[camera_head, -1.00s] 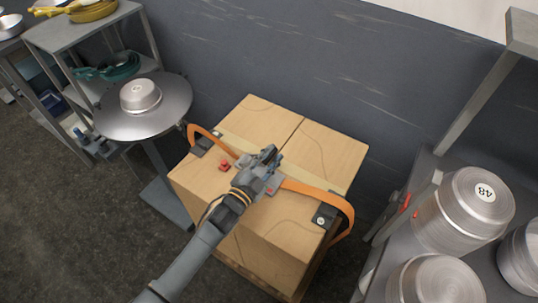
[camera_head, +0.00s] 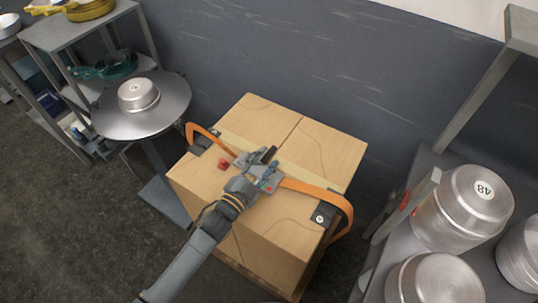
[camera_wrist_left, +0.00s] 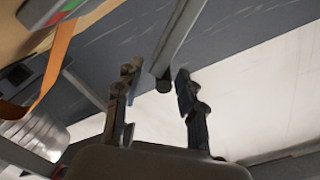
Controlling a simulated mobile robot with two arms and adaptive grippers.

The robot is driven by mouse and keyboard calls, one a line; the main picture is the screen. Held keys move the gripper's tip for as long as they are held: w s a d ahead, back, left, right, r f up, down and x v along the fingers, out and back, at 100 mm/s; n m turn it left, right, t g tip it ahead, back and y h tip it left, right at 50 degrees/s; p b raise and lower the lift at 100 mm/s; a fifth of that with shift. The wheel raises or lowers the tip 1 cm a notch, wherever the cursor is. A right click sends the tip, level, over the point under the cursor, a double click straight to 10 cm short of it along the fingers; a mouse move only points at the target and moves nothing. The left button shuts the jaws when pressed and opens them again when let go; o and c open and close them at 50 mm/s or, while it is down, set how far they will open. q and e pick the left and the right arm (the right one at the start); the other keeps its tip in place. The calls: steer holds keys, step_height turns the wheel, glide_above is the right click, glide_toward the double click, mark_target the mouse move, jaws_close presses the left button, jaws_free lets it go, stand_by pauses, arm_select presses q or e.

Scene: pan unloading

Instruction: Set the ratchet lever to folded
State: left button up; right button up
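The ratchet (camera_head: 268,180), a grey metal block with small red and green marks, sits on an orange strap (camera_head: 318,192) across the top of a cardboard box (camera_head: 255,115). A dark-tipped piece, apparently its lever (camera_head: 270,154), sticks up beside it. My left gripper (camera_head: 256,166) is at the ratchet and partly covers it, so the lever's angle is hard to read. In the left wrist view its two fingers (camera_wrist_left: 158,92) stand apart. A grey bar with a dark rounded end (camera_wrist_left: 164,80) shows between them; I cannot tell whether they touch it. My right gripper is not in view.
Large metal pans (camera_head: 465,210) stand on a shelf at the right. A dark wall (camera_head: 290,50) closes the back.

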arm_select(q)
steer(key=v, duration=0.9)
steer(key=shift+s+a, duration=0.25)
